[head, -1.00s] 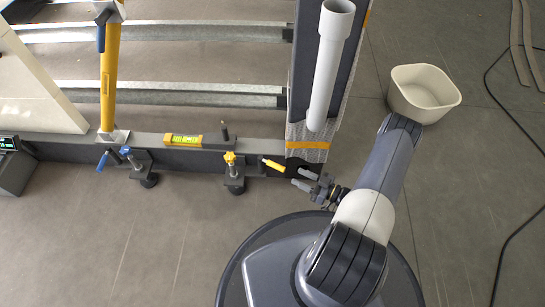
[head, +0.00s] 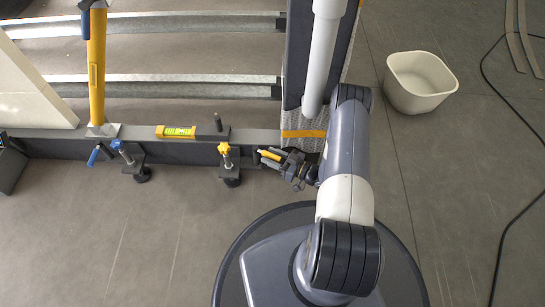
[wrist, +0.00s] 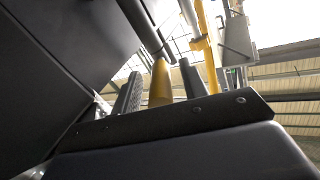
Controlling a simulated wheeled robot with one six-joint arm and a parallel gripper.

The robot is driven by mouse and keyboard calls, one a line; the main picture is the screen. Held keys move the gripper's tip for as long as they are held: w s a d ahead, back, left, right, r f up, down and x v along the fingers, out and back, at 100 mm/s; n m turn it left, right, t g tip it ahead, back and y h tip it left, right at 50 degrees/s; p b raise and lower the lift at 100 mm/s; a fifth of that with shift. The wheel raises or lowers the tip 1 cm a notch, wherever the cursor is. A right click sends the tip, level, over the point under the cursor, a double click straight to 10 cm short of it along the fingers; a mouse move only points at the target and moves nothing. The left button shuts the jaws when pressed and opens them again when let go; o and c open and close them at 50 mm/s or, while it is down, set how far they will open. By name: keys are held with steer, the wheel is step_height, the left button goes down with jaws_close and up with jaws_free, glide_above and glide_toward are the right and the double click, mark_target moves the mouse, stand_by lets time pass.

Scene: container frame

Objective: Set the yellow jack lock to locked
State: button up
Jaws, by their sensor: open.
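The yellow jack lock is a short lever with a yellow handle (head: 269,154) on the front of the dark beam, at the foot of the right post. The handle points left and slightly up in the head view. My gripper (head: 272,156) is open at the handle, with its fingers close around it. In the wrist view the yellow handle (wrist: 160,84) shows between the two dark fingers, with space beside it. Contact cannot be told. The lever's pivot is hidden. A jack with a yellow knob (head: 225,149) stands left of the lever.
A blue-knobbed jack (head: 128,153) and a blue-handled lever (head: 94,156) sit further left on the beam. A spirit level (head: 178,132) lies on top. A grey pipe (head: 320,60) stands by the right post. A cream bin (head: 420,82) is on the floor at right.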

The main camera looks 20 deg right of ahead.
jaws_close()
stand_by(0.4)
